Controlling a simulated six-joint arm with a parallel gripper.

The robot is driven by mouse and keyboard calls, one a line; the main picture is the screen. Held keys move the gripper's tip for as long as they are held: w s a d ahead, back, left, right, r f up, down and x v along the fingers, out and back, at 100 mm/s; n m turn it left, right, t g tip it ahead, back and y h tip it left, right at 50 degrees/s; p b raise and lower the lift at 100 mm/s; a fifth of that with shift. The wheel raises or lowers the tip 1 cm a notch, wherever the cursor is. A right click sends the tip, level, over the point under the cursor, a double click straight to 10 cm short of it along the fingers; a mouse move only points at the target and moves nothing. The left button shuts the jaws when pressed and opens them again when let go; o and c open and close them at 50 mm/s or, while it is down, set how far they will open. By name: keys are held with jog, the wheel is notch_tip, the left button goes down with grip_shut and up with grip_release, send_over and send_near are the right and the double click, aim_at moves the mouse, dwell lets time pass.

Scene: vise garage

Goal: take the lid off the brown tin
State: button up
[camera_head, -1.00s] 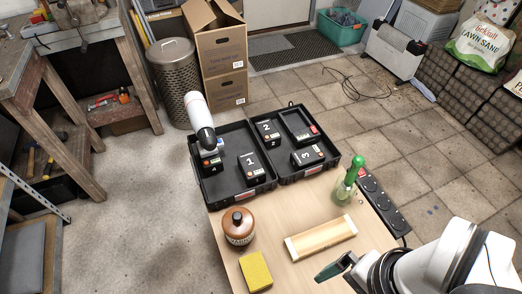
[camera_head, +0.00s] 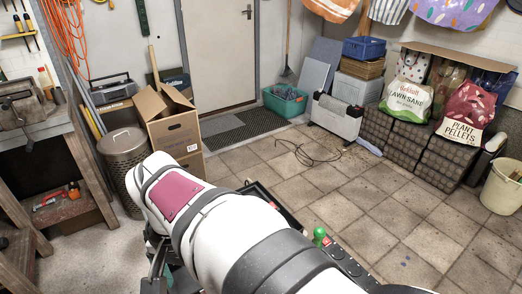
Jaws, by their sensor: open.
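The brown tin does not show now; the area where it stood is behind my arm or below the picture's edge. My gripper (camera_head: 160,277) shows only in part at the bottom left of the head view, beneath the white arm. A dark finger and a teal patch are visible there, and the jaws are open. I cannot see anything between them. Most of the worktable is hidden by my arm.
A green bottle top (camera_head: 320,236) and a black power strip (camera_head: 348,264) show right of my arm. An edge of the black case (camera_head: 268,198) shows behind it. A mesh bin (camera_head: 124,165) and cardboard boxes (camera_head: 172,128) stand behind left. The tiled floor at right is mostly clear.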

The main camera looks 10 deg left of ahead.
jog(key=f, duration=1.5)
jog(key=shift+w+a+f, duration=0.1)
jog(key=shift+w+f, duration=0.1)
jog(key=shift+f, duration=0.1)
jog(key=c, duration=1.4)
jog(key=shift+c, duration=0.2)
